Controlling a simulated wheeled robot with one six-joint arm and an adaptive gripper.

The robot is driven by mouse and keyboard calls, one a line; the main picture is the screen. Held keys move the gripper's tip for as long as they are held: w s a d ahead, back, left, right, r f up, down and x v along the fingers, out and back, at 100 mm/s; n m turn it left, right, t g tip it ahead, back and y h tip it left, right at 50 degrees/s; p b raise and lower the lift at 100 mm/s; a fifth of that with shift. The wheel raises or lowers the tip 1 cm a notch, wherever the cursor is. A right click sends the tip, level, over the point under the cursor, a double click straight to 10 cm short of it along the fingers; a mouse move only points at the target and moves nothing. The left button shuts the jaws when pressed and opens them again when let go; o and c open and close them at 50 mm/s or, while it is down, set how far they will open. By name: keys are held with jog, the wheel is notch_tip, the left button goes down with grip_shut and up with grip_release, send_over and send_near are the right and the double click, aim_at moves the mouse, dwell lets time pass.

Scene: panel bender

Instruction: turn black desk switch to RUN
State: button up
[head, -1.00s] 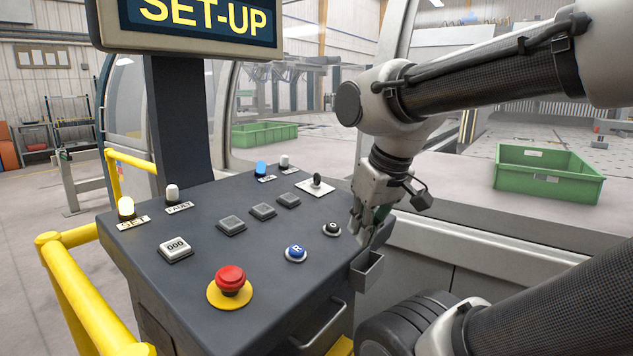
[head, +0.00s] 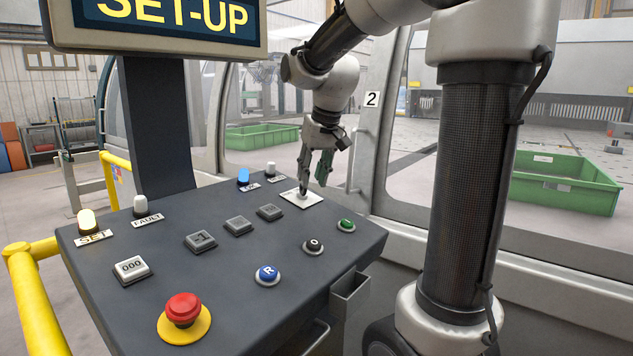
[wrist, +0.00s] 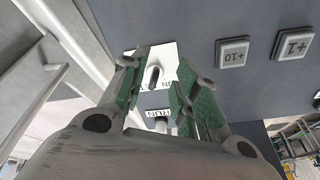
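The black desk switch (head: 303,190) stands on a white plate (head: 300,200) at the back right of the dark desk. In the wrist view the switch (wrist: 154,72) shows as a dark lever on its white plate (wrist: 135,58), with lettering partly hidden by my fingers. My gripper (head: 317,178) points down over the switch, with its fingers apart. In the wrist view my gripper (wrist: 160,95) has its green-padded fingers on either side of the lever, with gaps visible. Whether the fingertips touch the plate cannot be told. The sign (head: 165,18) reads SET-UP.
On the desk (head: 220,280) are a red mushroom button (head: 182,308), a blue R button (head: 267,275), a black button (head: 313,247) and a green button (head: 346,225). Grey keys (head: 238,226) lie left of the switch. A yellow rail (head: 45,310) runs along the left.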

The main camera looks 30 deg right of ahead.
aim_at(303, 190)
jog(key=shift+t, duration=0.4)
jog(key=w+f, duration=0.4)
jog(key=w, duration=0.1)
jog(key=shift+w+d+f, duration=0.1)
jog(key=shift+w+f, duration=0.1)
jog(key=shift+c, duration=0.4)
grip_shut()
